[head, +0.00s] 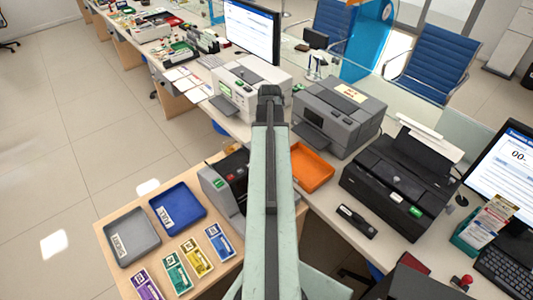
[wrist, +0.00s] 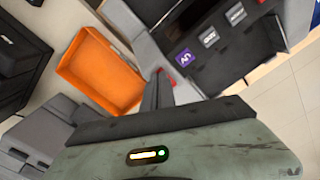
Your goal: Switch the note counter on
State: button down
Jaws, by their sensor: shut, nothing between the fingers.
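The note counter, as I take it, is the grey and black machine (head: 212,186) on the wooden side table in the head view. My arm hides its right part. In the wrist view its dark front (wrist: 225,60) is at the upper right, with a purple key (wrist: 184,57) and grey keys (wrist: 209,37) in a row. Labels are too small to read surely. My gripper (head: 270,92) is raised at the picture's middle in the head view. In the wrist view its fingers (wrist: 158,88) are shut and empty, between the machine and an orange tray, apparently apart from both.
The orange tray (head: 312,167) lies right of my arm. A grey printer (head: 338,112), a white machine (head: 250,88) and a black printer (head: 405,180) stand on the counter. Blue (head: 178,207) and grey (head: 132,237) trays and several note bundles (head: 197,257) lie on the side table.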

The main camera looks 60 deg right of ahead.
jog(key=shift+f, duration=0.15)
notch_tip(320, 180, up, 7)
jog(key=p, duration=0.7)
dwell(0.4)
jog(key=w+a+f+n+b, duration=0.2)
jog(key=w+a+n, duration=0.1)
jog(key=w+a, duration=0.85)
jog(key=w+a+f+n+b, duration=0.25)
jog(key=w+a, duration=0.65)
jog(key=a, duration=0.5)
jog(key=w+a+f+n+b, duration=0.1)
jog(key=a+n, duration=0.3)
jog(key=a, duration=2.1)
jog(key=shift+f, duration=0.15)
